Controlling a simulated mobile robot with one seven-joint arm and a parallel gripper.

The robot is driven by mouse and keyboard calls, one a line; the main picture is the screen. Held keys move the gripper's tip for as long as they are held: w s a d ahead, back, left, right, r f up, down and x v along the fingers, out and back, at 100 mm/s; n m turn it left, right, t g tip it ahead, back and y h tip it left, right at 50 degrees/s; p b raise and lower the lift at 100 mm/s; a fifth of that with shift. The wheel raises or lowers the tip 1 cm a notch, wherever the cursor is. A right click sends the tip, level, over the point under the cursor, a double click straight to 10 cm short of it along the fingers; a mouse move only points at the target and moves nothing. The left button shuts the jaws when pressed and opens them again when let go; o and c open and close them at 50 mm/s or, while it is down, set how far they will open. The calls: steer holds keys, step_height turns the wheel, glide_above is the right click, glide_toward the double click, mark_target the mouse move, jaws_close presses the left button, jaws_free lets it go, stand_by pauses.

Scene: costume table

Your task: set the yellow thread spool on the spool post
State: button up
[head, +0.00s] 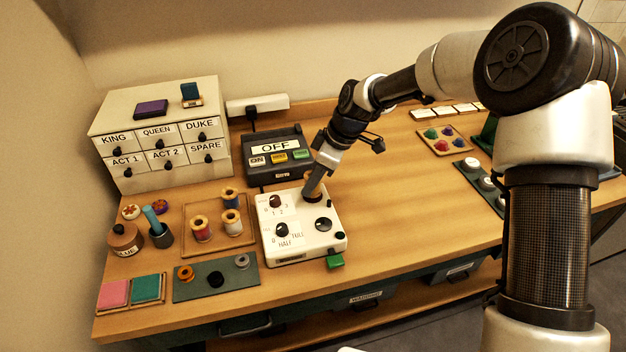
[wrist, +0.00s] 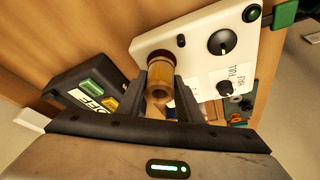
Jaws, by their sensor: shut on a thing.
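The yellow thread spool (wrist: 160,76) is between the two fingers of my gripper (wrist: 161,92), which is shut on it. Its wooden end with the centre hole faces the wrist camera. In the head view my gripper (head: 313,192) points down at the far right corner of the white control box (head: 300,240), with the spool (head: 314,197) partly hidden by the fingers. A dark round part (wrist: 159,56) shows on the box just beyond the spool in the wrist view. The spool post itself is not clearly visible; I cannot tell whether the spool is around it or above it.
A wooden tray (head: 187,246) with red, blue and white spools is left of the box. A switch unit reading OFF (head: 277,160) stands behind it. A green pad (head: 335,261) juts from the box's front. The table to the right (head: 400,220) is clear.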

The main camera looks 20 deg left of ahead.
steer(key=shift+f+b, duration=0.45)
steer(key=shift+f, duration=0.2)
steer(key=o, duration=0.8)
steer(key=shift+c, duration=0.2)
steer(key=shift+r, duration=0.1)
steer(key=p+v, duration=0.6)
steer(key=v, duration=0.5)
steer(key=shift+d, duration=0.1)
